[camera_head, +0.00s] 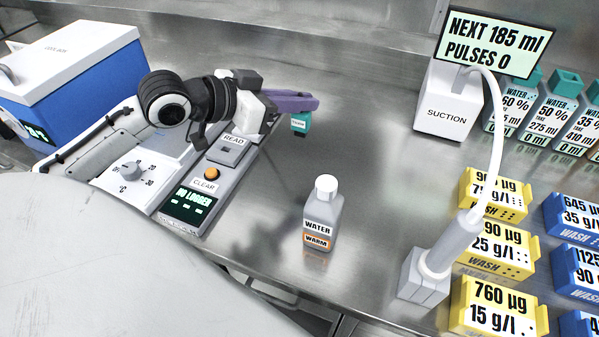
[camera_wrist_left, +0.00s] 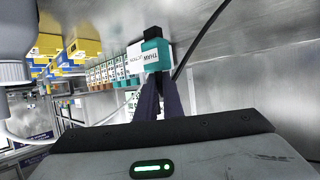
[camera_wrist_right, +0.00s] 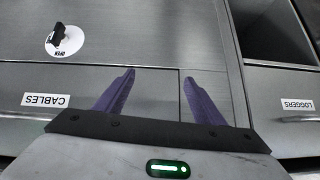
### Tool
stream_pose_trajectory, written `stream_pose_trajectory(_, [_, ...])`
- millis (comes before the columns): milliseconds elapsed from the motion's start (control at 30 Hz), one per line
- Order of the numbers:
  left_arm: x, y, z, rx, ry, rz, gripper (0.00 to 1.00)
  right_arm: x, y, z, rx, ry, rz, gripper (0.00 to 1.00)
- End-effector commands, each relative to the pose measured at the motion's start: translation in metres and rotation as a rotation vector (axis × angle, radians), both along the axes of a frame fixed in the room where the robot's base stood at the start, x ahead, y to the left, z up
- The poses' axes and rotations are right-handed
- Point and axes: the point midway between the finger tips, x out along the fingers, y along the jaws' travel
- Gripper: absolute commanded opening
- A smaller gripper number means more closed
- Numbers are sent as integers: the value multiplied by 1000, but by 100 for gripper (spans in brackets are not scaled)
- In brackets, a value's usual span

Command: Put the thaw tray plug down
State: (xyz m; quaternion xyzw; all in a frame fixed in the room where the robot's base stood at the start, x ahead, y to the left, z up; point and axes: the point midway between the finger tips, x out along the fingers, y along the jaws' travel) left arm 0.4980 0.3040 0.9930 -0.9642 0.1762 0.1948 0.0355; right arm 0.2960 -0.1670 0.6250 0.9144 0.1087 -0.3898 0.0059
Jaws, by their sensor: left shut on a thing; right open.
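The thaw tray plug (camera_head: 301,123) is a small teal block with a white label, in the head view just below the purple fingers of my left gripper (camera_head: 312,102). Whether the plug touches the bench I cannot tell. A black cable (camera_wrist_left: 200,38) runs near the plug. My right gripper (camera_wrist_right: 158,75) is open and empty in front of drawer fronts; it is not in the head view.
A logger reader (camera_head: 190,206) and a dial unit (camera_head: 130,172) stand left of the plug. A water bottle (camera_head: 323,215) stands mid-bench. A suction unit (camera_head: 447,110) and yellow wash boxes (camera_head: 493,303) are at right. Bench between plug and suction unit is clear.

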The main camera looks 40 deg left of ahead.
Motion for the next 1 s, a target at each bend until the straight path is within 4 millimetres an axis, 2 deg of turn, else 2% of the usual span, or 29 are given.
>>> stream_pose_trajectory(133, [0,1,-13,-4,3,-4,0,1,1,-2,1,-3,1,63])
stream_pose_trajectory(300, [-1,1,-42,-5,4,-4,0,2,1,-4,1,-5,2,63])
stream_pose_trajectory(467, [-1,1,-57,-1,2,-5,0,3,3,-3,2,-10,5,63])
stream_pose_trajectory(700, [-1,1,-95,-3,3,-4,0,4,4,-7,2,-11,8,63])
stream_pose_trajectory(800, [-1,1,-100,-1,0,-5,0,3,5,-7,3,-9,8,63])
stream_pose_trajectory(1000, [-1,0,-100,0,0,-5,0,3,5,-7,3,-9,9,63])
